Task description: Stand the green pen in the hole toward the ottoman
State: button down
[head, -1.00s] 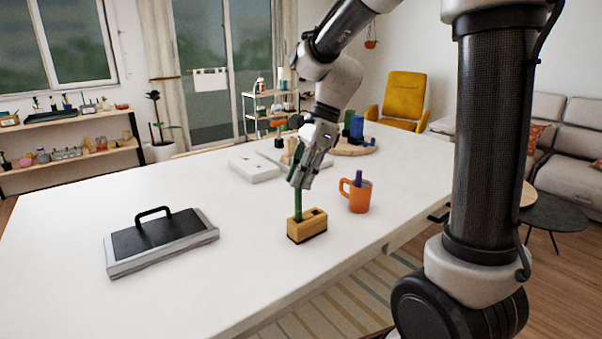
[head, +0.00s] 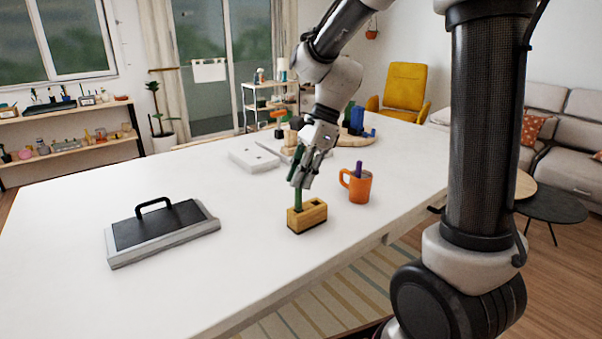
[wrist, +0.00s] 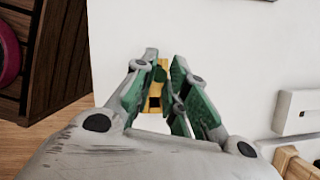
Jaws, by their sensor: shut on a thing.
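The green pen (head: 298,200) is upright in my gripper (head: 301,184), above the left end of the wooden block (head: 316,219). Its lower end meets the block at the left hole and looks to be in it; how deep is hidden. The block's right hole looks empty. In the wrist view the block (wrist: 156,92) shows between the fingers of my gripper (wrist: 165,88), with one dark hole visible; the pen is hard to tell from the green finger pads. I cannot clearly identify the ottoman.
An orange mug (head: 356,188) holding a purple pen stands close right of the block. A black-handled tray-like item (head: 160,233) lies at left. A white slab (head: 253,158) and a round wooden board (head: 354,141) are behind. The table's front edge is near; the left front is clear.

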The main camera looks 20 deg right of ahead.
jog(key=c, duration=1.3)
grip_release()
jog(key=shift+c, duration=0.2)
jog(key=v, duration=1.2)
